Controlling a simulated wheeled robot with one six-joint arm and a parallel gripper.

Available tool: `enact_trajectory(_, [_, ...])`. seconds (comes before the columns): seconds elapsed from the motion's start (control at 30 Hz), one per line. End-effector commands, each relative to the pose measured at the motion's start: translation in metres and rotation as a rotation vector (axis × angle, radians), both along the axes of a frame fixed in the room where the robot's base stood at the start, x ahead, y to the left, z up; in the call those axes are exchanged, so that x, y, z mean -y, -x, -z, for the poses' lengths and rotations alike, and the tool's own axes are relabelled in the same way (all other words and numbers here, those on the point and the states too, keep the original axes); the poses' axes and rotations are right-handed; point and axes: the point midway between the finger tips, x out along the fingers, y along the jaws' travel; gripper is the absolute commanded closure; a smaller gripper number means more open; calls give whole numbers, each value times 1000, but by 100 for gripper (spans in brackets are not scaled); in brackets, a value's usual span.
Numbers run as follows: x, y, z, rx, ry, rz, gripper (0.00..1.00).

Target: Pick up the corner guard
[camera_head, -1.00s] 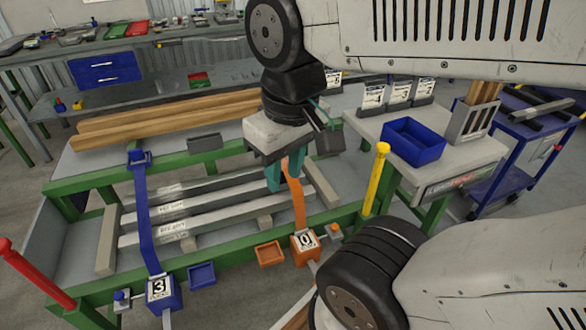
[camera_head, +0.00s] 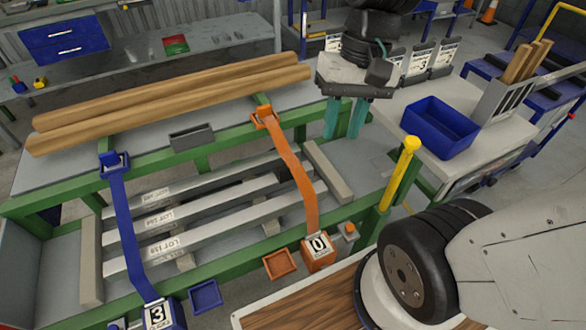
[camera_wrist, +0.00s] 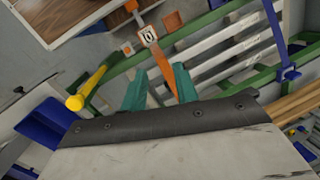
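A small dark grey angled piece (camera_head: 192,137), which looks like the corner guard, sits on the far green rail between the blue strap and the orange strap. I cannot make it out in the wrist view. My gripper (camera_head: 345,118) hangs to the right of this piece, beyond the orange strap's upper end. Its two teal fingers point down, apart, with nothing visible between them. The fingers also show in the wrist view (camera_wrist: 160,90), with the orange strap (camera_wrist: 163,68) behind them.
The blue strap (camera_head: 128,230) and orange strap (camera_head: 296,172) cross several pale bars (camera_head: 215,212). Wooden beams (camera_head: 170,100) lie behind. A yellow post (camera_head: 400,172) and a blue bin (camera_head: 440,127) stand at the right. Orange and blue trays sit in front.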

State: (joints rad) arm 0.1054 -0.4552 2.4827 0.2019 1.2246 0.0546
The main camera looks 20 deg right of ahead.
Motion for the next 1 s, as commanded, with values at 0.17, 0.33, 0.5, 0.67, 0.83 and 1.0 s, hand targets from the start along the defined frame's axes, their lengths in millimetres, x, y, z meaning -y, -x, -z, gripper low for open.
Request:
enact_trajectory(0.17, [0,-44,35,-181,-161,218,70])
enact_trajectory(0.33, [6,-84,76,-337,-307,442,70])
enact_trajectory(0.5, [20,-120,128,-488,-448,679,70])
enact_trajectory(0.67, [36,-145,180,-614,-564,892,70])
enact_trajectory(0.83, [49,-158,223,-706,-646,1054,70])
enact_trajectory(1.0, [53,-163,244,-744,-681,1126,70])
